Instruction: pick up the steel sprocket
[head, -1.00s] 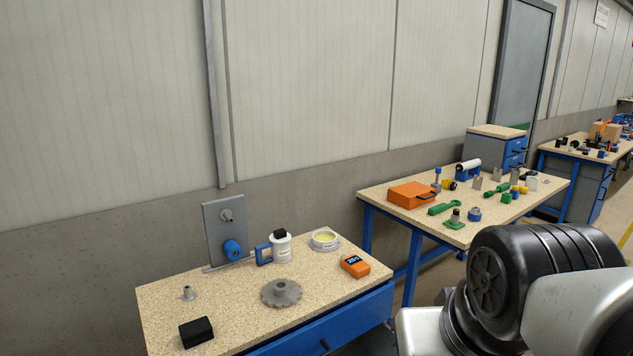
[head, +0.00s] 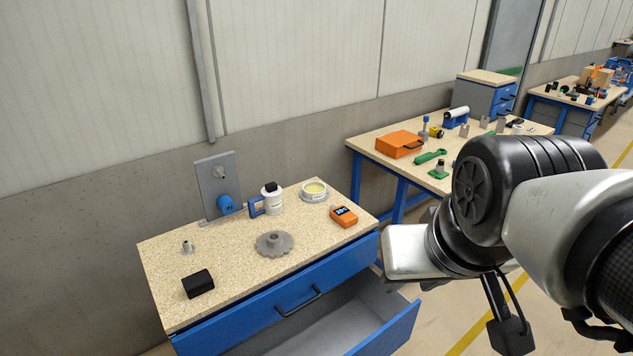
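The steel sprocket (head: 274,245) is a grey toothed disc with a raised hub. It lies flat on the speckled top of the near workbench (head: 225,262), towards its front edge, with clear surface around it. My arm fills the right side of the head view, to the right of the bench and well apart from the sprocket. I cannot make out my gripper's fingers in this view.
A black box (head: 198,284) and a small grey flanged part (head: 187,247) lie left of the sprocket. A white bottle (head: 271,199), round tin (head: 314,192) and orange meter (head: 344,216) stand behind and right. An open drawer (head: 385,330) juts out from the bench front.

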